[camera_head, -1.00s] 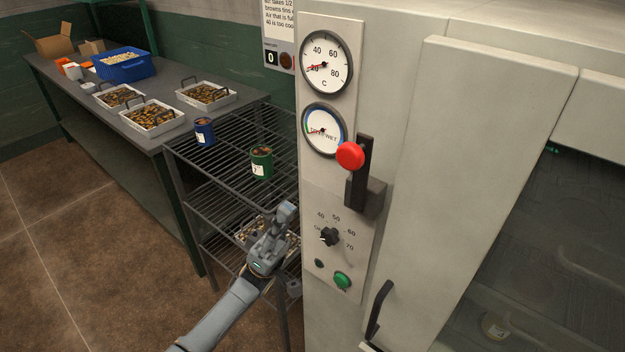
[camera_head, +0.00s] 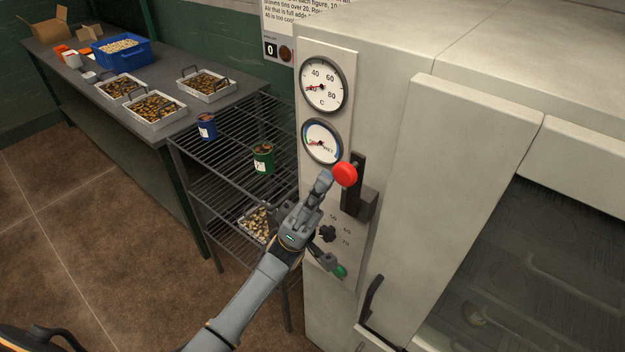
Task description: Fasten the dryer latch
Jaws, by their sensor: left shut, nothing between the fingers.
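The dryer (camera_head: 420,170) is a large cream cabinet on the right. Its latch is a dark upright lever (camera_head: 354,190) with a red knob (camera_head: 344,174), mounted on a dark block at the edge of the control panel. My left gripper (camera_head: 323,182) is shut and empty, with its tip just left of and slightly below the red knob. I cannot tell whether it touches the knob. The gripper covers part of the temperature dial (camera_head: 327,233). My right gripper is not in view.
Two round gauges (camera_head: 323,84) sit above the latch. A green button (camera_head: 339,271) and a black door handle (camera_head: 371,298) are below. A wire rack (camera_head: 215,160) with a blue tin (camera_head: 206,127) and a green tin (camera_head: 263,158) stands left of the dryer.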

